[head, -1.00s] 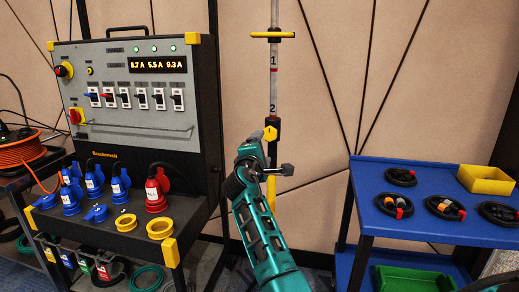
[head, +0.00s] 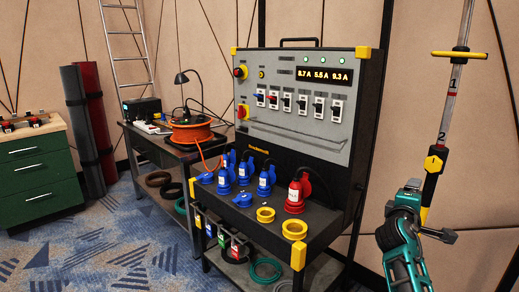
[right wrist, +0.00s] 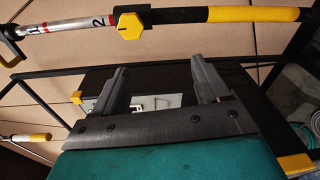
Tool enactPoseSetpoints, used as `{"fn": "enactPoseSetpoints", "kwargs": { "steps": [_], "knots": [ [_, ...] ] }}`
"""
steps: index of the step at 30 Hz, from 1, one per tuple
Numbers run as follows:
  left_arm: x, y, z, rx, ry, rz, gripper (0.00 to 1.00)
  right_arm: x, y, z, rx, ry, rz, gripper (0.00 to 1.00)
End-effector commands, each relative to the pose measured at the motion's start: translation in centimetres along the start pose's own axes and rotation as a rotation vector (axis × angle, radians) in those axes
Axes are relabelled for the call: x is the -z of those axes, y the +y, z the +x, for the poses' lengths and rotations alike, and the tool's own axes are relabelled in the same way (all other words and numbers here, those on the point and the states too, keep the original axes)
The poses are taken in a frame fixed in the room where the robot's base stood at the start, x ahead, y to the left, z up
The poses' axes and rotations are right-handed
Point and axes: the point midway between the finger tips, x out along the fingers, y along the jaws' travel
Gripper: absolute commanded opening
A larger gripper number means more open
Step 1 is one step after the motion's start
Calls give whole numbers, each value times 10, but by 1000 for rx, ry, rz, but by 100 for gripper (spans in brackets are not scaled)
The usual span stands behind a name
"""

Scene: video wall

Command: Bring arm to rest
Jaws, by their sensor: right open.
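My right arm comes in at the lower right of the head view. Its teal hand and dark gripper (head: 439,235) are in front of the lower part of an upright pole (head: 433,185), which has a yellow knob and the numbers 1 and 2. In the right wrist view, the two dark fingers of the gripper (right wrist: 163,86) stand apart with nothing between them. The pole (right wrist: 185,15) crosses the top of that view beyond the fingertips, with its yellow knob (right wrist: 130,22) showing. My left gripper is in neither current view.
A control panel (head: 270,115) with blue and red connectors stands on a dark cart left of the arm. Farther left are a bench with an orange cable reel (head: 192,134), a ladder (head: 127,45) and a green cabinet (head: 38,185). The carpet (head: 120,250) at lower left is clear.

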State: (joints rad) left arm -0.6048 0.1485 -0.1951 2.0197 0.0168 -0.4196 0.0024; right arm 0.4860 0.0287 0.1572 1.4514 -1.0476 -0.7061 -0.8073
Motion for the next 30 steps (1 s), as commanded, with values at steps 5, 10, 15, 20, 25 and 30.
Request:
{"fn": "enactPoseSetpoints", "kwargs": {
  "steps": [5,10,15,20,25,30],
  "knots": [
    [11,-3,-8,8,2,6,43,18,-87,-58,140,201,213,75],
    [13,-8,-13,19,0,10,43,26,-159,-136,341,359,471,75],
    [14,-10,-20,25,-7,12,43,22,-212,-231,605,445,757,75],
    [15,-13,-25,33,-12,12,43,9,-239,-313,846,443,1007,75],
    [15,-16,-28,42,-13,10,43,-1,-247,-364,1001,404,1173,75],
    [14,-16,-28,44,-11,7,43,-4,-248,-376,1040,390,1219,75]
  ]
}}
